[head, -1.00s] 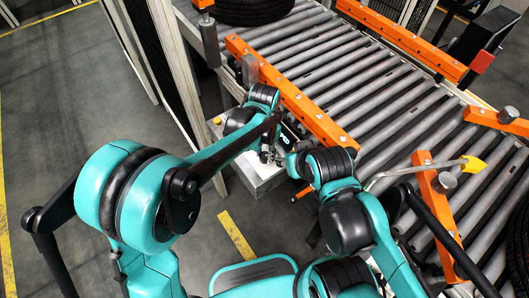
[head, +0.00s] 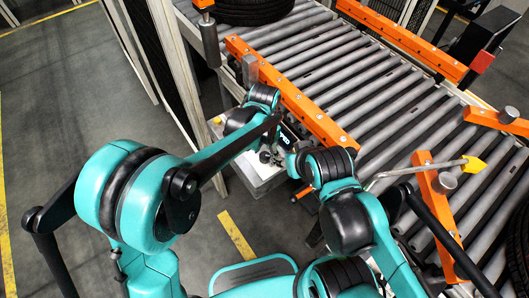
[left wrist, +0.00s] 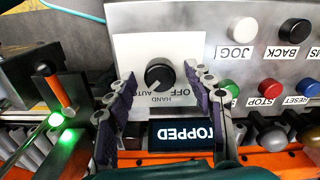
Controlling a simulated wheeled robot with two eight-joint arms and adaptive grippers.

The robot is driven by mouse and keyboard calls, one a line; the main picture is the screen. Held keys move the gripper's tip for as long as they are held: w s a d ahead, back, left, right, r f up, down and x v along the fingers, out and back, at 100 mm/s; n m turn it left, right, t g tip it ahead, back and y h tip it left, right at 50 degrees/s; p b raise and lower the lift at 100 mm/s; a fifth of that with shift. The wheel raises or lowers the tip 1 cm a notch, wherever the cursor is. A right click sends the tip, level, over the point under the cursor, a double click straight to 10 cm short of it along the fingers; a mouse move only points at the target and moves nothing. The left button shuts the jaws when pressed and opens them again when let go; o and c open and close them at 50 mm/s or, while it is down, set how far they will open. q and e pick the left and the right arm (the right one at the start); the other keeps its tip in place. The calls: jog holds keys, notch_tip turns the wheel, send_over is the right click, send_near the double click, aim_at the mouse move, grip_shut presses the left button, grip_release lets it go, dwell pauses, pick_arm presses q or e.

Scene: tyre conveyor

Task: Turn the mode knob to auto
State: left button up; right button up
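The mode knob (left wrist: 160,74) is black and round with a pale mark near its lower left edge. It sits on a white plate (left wrist: 134,46) with upside-down labels AUTO, HAND and OFF. My left gripper (left wrist: 160,88) is open, one dark finger on each side of the knob. I cannot tell whether the fingers touch it. In the head view the left gripper (head: 269,154) is over the grey control box (head: 262,178) beside the conveyor, partly hidden by my arm. My right arm is bent beside it; I cannot make out its gripper.
A display (left wrist: 182,135) showing part of "STOPPED" lies below the knob. A green button (left wrist: 228,88), red button (left wrist: 270,88), white button (left wrist: 243,30) and black button (left wrist: 295,31) are to the right. The roller conveyor (head: 370,100) with an orange rail (head: 290,92) lies beside the box.

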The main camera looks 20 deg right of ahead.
aim_at(264, 155)
pick_arm(q)
notch_tip(264, 155, up, 12)
dwell(0.6)
dwell(0.4)
jog(key=s+a+r+n+t+h+b, duration=0.1)
jog(key=s+a+n+t, duration=0.15)
jog(key=a, duration=0.75)
jog(key=s+a+r+n+t, duration=0.1)
jog(key=a+n, duration=0.3)
jog(key=a, duration=0.5)
jog(key=s+a+f+n+t, duration=0.2)
jog(key=s+a, duration=0.1)
jog(key=a, duration=0.3)
jog(key=s+a+f+n+t+y+b, duration=0.1)
jog(key=s+a+f+n, duration=0.2)
jog(key=a, duration=0.3)
jog(key=shift+s+t, duration=0.35)
jog(key=shift+s, duration=0.15)
jog(key=shift+n, duration=0.25)
